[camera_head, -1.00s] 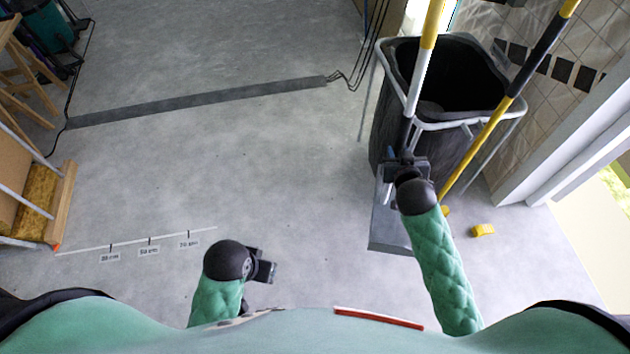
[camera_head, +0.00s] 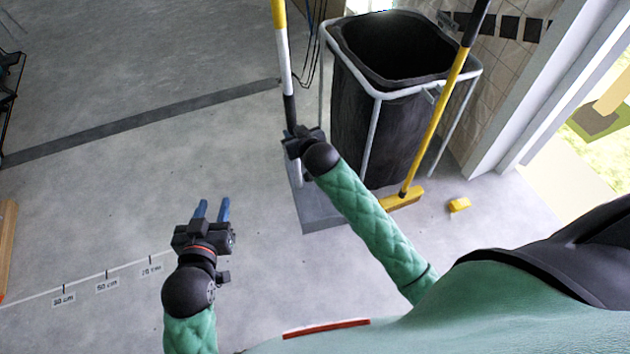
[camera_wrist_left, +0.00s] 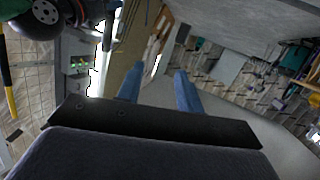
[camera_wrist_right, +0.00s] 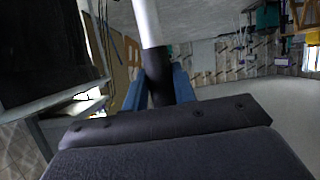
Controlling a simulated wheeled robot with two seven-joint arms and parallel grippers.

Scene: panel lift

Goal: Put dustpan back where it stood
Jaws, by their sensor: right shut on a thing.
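The dustpan has a long upright handle (camera_head: 286,65), yellow above, white in the middle and black below, and a grey pan (camera_head: 335,213) low near the floor. My right gripper (camera_head: 291,140) is shut on the black part of the handle. In the right wrist view the handle (camera_wrist_right: 148,25) rises between the blue fingers (camera_wrist_right: 158,88). The pan is partly hidden behind my right arm; I cannot tell whether it touches the floor. My left gripper (camera_head: 212,208) is open and empty, left of the dustpan; its parted fingers also show in the left wrist view (camera_wrist_left: 157,90).
A black bin bag (camera_head: 375,125) hangs in a grey-framed stand right behind the dustpan. A yellow broom (camera_head: 436,130) leans against the stand. A marked line (camera_head: 110,274) crosses the floor at left. The middle-left floor is clear.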

